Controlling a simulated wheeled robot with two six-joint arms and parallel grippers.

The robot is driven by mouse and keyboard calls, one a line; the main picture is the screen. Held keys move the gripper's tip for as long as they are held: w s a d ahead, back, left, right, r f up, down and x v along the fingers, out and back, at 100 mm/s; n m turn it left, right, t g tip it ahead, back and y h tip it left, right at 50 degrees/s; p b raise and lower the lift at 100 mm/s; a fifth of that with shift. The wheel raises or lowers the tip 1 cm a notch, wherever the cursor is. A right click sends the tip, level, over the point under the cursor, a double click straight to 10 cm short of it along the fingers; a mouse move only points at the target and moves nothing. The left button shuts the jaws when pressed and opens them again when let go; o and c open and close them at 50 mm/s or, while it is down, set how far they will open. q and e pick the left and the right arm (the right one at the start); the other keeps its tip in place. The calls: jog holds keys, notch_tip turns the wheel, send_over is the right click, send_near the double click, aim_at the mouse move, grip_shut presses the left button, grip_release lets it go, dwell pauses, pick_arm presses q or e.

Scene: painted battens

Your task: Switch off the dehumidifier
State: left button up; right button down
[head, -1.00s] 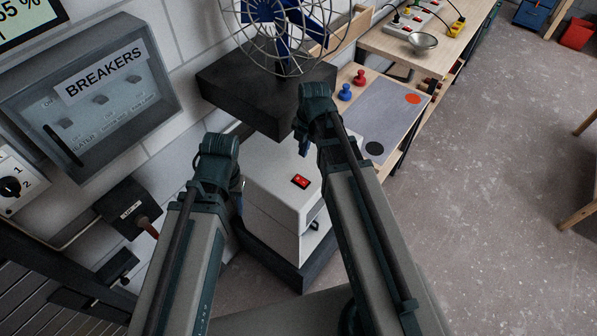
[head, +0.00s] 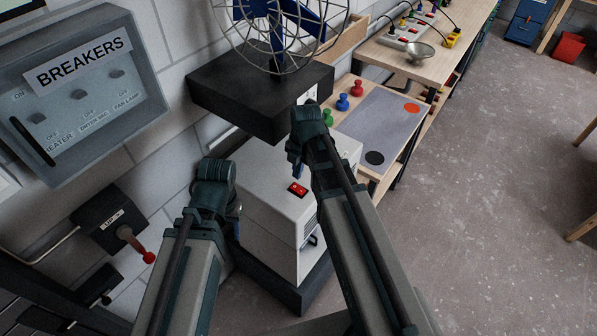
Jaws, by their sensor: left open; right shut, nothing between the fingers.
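The dehumidifier (head: 266,208) is a white box on a dark base, low in the middle of the head view. A red rocker switch (head: 298,189) is on its top, and a vent shows on its side. My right gripper (head: 293,168) is over the back of the box, just behind and left of the switch in the picture. It is shut and empty, its tips hard to make out. My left gripper (head: 236,210) is at the box's left edge, mostly hidden behind its own wrist, and is open. Neither visibly touches the switch.
A fan (head: 277,30) stands on a dark block (head: 245,95) above the dehumidifier. A breaker box (head: 85,95) and a red-tipped lever (head: 135,243) are on the left wall. A wooden bench (head: 350,175) with coloured pegs stands behind. The floor (head: 470,220) at right is clear.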

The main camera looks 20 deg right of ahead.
aim_at(295, 187)
jog(key=shift+w+a+f+b, duration=0.1)
jog(key=shift+w+f+b, duration=0.05)
jog(key=shift+f+b, duration=1.05)
jog(key=shift+w+a+f+b, duration=0.1)
jog(key=shift+f+b, duration=0.8)
jog(key=shift+f, duration=0.5)
jog(key=shift+f, duration=0.1)
jog(key=shift+f, duration=0.15)
jog(key=shift+s, duration=0.2)
jog(key=shift+s+d+r, duration=0.2)
jog(key=shift+s+d, duration=0.05)
jog(key=shift+s, duration=0.05)
jog(key=shift+s+d, duration=0.2)
jog(key=shift+d, duration=0.05)
